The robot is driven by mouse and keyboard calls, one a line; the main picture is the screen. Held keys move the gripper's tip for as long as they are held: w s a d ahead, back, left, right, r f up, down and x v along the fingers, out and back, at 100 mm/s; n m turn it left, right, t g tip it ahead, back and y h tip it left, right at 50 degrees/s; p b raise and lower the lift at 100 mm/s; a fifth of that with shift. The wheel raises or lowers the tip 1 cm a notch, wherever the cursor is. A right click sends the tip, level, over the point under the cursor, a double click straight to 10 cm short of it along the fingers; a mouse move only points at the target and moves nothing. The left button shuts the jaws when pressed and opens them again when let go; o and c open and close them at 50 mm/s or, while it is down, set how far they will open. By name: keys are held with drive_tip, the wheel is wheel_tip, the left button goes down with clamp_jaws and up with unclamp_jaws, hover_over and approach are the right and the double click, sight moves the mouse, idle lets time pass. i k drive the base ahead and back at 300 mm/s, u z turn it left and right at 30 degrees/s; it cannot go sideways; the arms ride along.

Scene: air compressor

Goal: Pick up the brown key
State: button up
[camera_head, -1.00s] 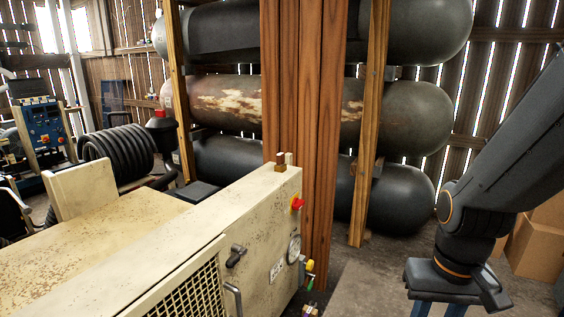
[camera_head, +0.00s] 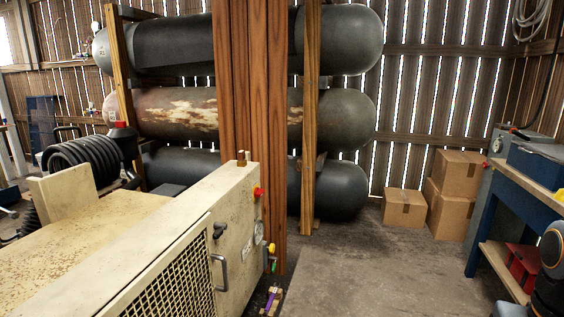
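I cannot make out a brown key for certain. A small brown piece (camera_head: 241,157) stands upright on the top edge of the cream compressor (camera_head: 228,196), too small to tell what it is. Small coloured items hang or stick out at the compressor's right end: a yellow one (camera_head: 270,248) and a green one (camera_head: 274,266). A purple item (camera_head: 270,301) is low by the bottom edge. Part of my arm shows at the bottom right corner. My gripper's fingers are outside the picture, well to the right of the compressor.
Wooden boards (camera_head: 258,120) stand just behind the compressor, in front of large dark tanks (camera_head: 335,110). Cardboard boxes (camera_head: 404,209) sit at the back right. A blue workbench (camera_head: 482,222) stands at the right. The concrete floor (camera_head: 375,275) between compressor and bench is clear.

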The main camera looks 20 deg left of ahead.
sight(241, 157)
drive_tip(key=z, duration=0.35)
drive_tip(key=i, duration=2)
drive_tip(key=u, duration=1.25)
drive_tip(key=i, duration=0.8)
drive_tip(key=u, duration=1.25)
drive_tip(key=i, duration=0.7)
